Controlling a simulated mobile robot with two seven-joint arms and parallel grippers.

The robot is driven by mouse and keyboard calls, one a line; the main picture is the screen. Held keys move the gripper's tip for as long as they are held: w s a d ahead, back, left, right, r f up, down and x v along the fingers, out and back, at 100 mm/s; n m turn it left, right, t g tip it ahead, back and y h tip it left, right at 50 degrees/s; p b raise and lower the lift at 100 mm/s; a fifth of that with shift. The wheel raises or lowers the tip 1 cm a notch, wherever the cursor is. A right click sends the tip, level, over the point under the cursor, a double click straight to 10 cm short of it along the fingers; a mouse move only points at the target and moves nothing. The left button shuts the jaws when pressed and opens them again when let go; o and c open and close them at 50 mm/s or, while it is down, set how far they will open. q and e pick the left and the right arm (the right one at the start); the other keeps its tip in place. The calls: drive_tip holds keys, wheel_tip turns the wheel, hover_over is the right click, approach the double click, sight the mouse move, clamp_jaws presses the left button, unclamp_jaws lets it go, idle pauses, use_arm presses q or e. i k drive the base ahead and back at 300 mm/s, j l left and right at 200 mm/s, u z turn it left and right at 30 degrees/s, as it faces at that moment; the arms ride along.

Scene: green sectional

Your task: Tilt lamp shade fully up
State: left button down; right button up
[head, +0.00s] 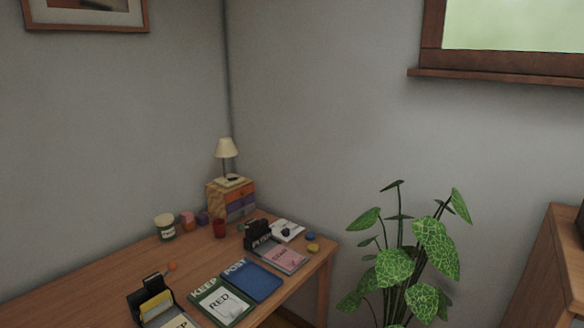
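A small table lamp with a cream, cone-like shade (225,148) stands at the far corner of the wooden desk, in the head view. Its thin dark stem (225,169) rises from a light base on top of a small drawer box (231,198). The shade's wide end faces down and it looks about upright. The lamp is small and far off, so any hinge on the shade cannot be made out. Neither of my grippers shows in the head view.
A leafy plant (405,265) stands right of the desk. A wooden cabinet (548,270) is at the far right.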

sight(225, 148)
drive_tip(key=i+l+u, duration=0.25)
drive_tip(key=i, duration=0.2)
drive_tip(key=i+l+u, duration=0.3)
drive_tip(key=i+l, duration=0.1)
drive_tip(key=i, duration=0.05)
